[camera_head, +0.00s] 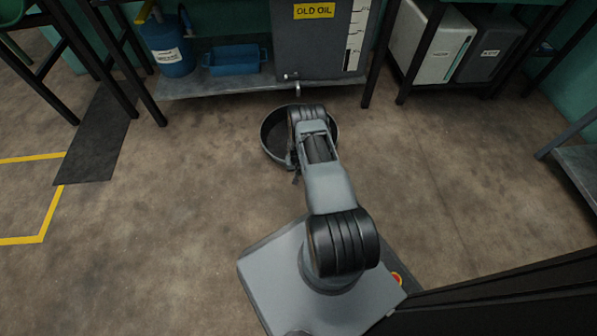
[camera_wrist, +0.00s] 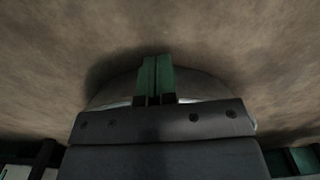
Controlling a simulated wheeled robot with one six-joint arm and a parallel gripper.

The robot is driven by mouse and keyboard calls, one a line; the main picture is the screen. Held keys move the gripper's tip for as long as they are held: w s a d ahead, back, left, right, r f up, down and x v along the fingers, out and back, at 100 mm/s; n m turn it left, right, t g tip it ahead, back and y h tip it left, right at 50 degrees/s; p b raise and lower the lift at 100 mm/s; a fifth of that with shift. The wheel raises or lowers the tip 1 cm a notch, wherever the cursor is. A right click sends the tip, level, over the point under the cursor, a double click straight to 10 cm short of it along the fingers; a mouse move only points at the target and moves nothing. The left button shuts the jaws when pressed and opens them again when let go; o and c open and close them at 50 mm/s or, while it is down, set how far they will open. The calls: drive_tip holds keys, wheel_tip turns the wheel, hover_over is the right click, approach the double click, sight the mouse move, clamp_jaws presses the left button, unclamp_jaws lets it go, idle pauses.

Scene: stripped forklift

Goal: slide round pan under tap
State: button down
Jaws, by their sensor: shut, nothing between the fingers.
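The dark round pan (camera_head: 272,140) lies flat on the floor in front of the grey "OLD OIL" tank (camera_head: 318,45). The small tap (camera_head: 297,90) sticks out low on the tank's front. In the head view it shows just behind the pan's far rim; whether it overhangs the rim is unclear. My arm covers the pan's right part, and my gripper is mostly hidden there. In the wrist view, the green fingers of my gripper (camera_wrist: 157,62) are shut together and empty. They overlap the pan's curved wall (camera_wrist: 110,90); I cannot tell if they touch it.
The tank stands on a low grey shelf (camera_head: 205,87) with a blue drum (camera_head: 166,45) and a blue tub (camera_head: 234,60). Dark bench legs (camera_head: 378,55) flank it. A black mat (camera_head: 95,140) lies at left. Floor left and right of the pan is clear.

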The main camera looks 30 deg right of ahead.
wheel_tip(320, 180, up, 8)
drive_tip(key=p, duration=0.5)
drive_tip(key=shift+r, duration=0.2)
idle(0.3)
